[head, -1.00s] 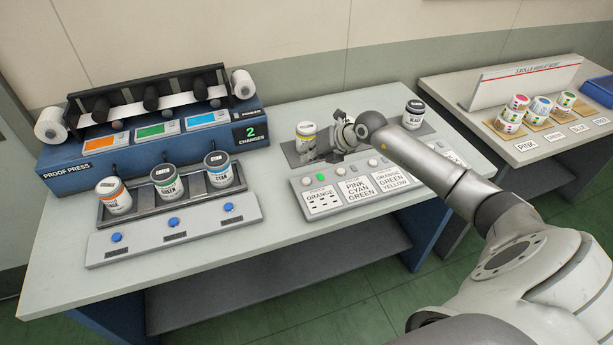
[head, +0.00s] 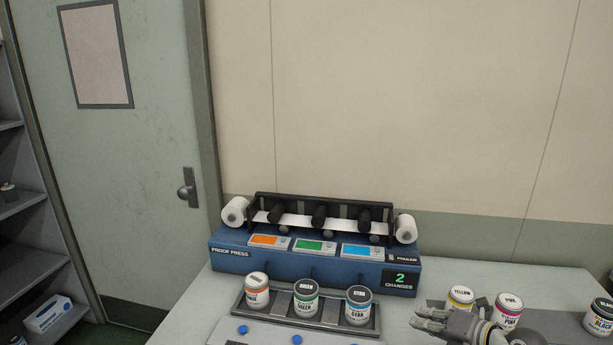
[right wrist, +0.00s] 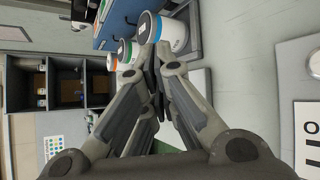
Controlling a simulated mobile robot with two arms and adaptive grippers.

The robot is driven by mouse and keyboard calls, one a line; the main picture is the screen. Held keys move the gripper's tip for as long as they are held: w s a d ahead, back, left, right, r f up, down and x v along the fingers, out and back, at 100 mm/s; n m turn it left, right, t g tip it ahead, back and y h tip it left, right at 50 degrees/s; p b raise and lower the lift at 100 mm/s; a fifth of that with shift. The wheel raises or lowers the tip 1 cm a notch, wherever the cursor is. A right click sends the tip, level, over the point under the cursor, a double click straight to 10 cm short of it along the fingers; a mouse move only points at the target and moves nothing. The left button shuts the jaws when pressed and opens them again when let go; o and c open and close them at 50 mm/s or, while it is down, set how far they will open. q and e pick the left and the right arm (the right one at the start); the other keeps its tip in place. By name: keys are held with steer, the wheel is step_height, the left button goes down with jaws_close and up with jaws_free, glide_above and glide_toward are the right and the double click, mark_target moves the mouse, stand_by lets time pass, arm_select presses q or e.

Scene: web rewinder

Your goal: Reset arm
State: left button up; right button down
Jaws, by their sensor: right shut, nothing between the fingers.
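My right gripper (head: 424,319) is at the lower right of the head view, its fingers pointing left, just in front of the yellow can (head: 460,298). In the right wrist view its fingers (right wrist: 152,62) are shut with nothing between them. The cyan can (right wrist: 174,34) lies beyond the fingertips there. The pink can (head: 508,310) stands right of the yellow one, partly hidden by my gripper. My left gripper is not in view.
The proof press (head: 230,252) reads 2 changes. Orange (head: 257,290), green (head: 306,298) and cyan cans (head: 359,305) stand in its front tray. A black can (head: 599,318) stands far right. A door (head: 150,180) and shelves (head: 28,270) are left.

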steer(key=s+a+r+m+t+y, duration=0.1)
steer(key=s+a+r+m+t, duration=0.2)
steer(key=a+r+m+t, duration=0.4)
steer(key=s+d+f+m+g+h, duration=0.35)
steer(key=s+f+m+h, duration=0.2)
steer(key=m, duration=0.45)
steer(key=s+d+f+m+g+h, duration=0.2)
steer(key=s+d+f+m+h, duration=0.2)
steer(key=s+m+h, duration=0.4)
steer(key=s+a+f+m+g+y, duration=0.25)
steer(key=s+a+f+g, duration=0.25)
steer(key=s, duration=0.4)
steer(key=s+a+f+m+g+y, duration=0.1)
steer(key=s+a+f+g+y, duration=0.35)
steer(key=s, duration=0.55)
step_height(320, 180, down, 25)
steer(key=s+h, duration=0.1)
steer(key=s+d+f+g, duration=0.2)
steer(key=s+d+f, duration=0.1)
steer(key=s+f, duration=1.3)
steer(key=shift+s+f, duration=0.2)
steer(key=shift+s, duration=0.25)
steer(key=shift+d, duration=0.1)
